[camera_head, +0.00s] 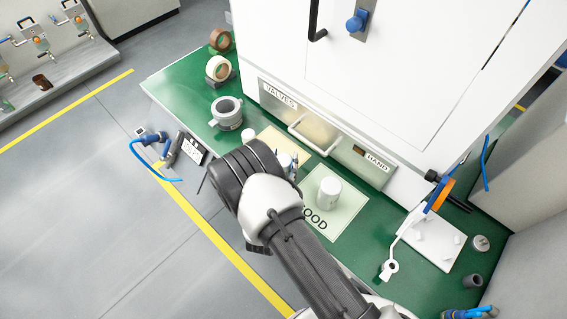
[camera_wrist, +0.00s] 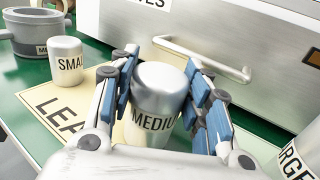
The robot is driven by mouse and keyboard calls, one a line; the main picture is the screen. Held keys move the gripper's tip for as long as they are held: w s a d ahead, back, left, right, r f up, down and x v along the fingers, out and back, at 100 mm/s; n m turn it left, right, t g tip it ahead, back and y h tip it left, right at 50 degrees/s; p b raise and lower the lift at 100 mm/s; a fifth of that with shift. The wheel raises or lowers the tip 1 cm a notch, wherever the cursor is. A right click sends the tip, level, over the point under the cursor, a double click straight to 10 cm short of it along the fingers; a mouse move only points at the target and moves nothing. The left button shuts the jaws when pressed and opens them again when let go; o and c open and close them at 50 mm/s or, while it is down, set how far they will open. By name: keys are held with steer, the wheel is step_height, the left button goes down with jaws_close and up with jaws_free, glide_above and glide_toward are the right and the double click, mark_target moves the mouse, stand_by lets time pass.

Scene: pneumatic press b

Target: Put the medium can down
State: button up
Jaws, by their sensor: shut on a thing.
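In the head view my arm hides most of the can and my gripper (camera_head: 288,160). The small can (camera_wrist: 66,62) stands at the left of the mat. A larger can (camera_head: 329,193) stands on the pale green mat (camera_head: 345,222) lettered "OOD".
The white cabinet with a "VALVES" drawer (camera_head: 276,92) and its handle (camera_wrist: 190,50) stands close behind. A grey pot (camera_head: 227,113) and tape rolls (camera_head: 219,68) are at the left on the green bench. A white plate (camera_head: 433,243) with fittings lies at the right.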

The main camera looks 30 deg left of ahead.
steer(key=shift+f, duration=0.1)
steer(key=o, duration=1.5)
